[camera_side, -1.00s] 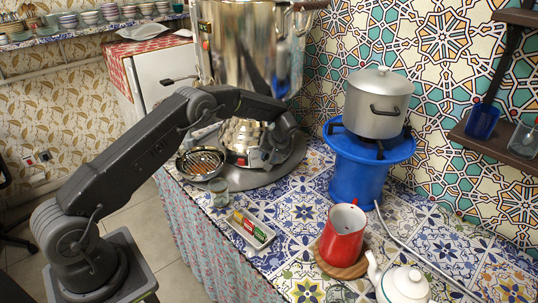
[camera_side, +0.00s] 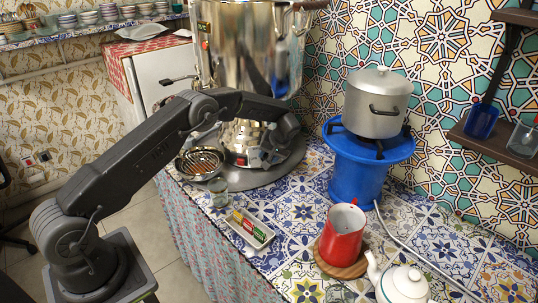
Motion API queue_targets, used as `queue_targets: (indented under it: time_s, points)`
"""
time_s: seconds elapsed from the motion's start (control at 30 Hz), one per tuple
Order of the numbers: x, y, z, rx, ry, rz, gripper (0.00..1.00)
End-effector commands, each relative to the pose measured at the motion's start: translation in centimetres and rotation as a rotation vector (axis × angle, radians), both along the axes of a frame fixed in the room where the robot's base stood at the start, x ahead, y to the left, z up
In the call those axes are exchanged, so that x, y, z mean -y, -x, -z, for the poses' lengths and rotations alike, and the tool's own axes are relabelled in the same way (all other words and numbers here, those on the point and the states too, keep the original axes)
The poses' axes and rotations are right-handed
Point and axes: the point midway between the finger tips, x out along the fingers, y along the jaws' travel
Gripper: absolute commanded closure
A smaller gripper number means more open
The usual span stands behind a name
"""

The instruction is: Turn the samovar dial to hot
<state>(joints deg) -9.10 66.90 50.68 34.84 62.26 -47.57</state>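The samovar (camera_side: 249,45) is a large shiny metal vessel at the back, standing on a round grey tray (camera_side: 291,160). My arm crosses in front of its middle, and its end bends down at the right side of the samovar's lower part. My gripper (camera_side: 264,156) is small and dark here, close to the samovar's base (camera_side: 238,140). I cannot make out its fingers clearly, nor whether it touches anything. The dial cannot be picked out; a small red and white detail shows low on the base near my gripper.
A strainer pan (camera_side: 200,162) and a glass (camera_side: 217,190) stand left of the base. A small tray (camera_side: 262,238) holds colourful packets. A red pot (camera_side: 342,235), a white teapot (camera_side: 403,284) and a blue burner stand (camera_side: 358,178) with a grey pot (camera_side: 378,103) are to the right.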

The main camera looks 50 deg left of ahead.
Motion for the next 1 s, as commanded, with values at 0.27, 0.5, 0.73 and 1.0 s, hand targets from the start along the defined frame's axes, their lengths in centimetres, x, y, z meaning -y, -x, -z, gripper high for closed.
queue_targets:
  time_s: [0.27,0.5,0.73,1.0]
  points:
    - [0.7,-0.1,-1.2,0.002,0.001,0.001,0.58]
    - [3.2,-0.1,-5.5,0.004,0.0,0.002,0.58]
    - [5.7,-0.1,-9.5,0.002,0.0,0.001,0.58]
    - [7.0,-0.1,-11.7,0.0,0.0,0.0,0.58]
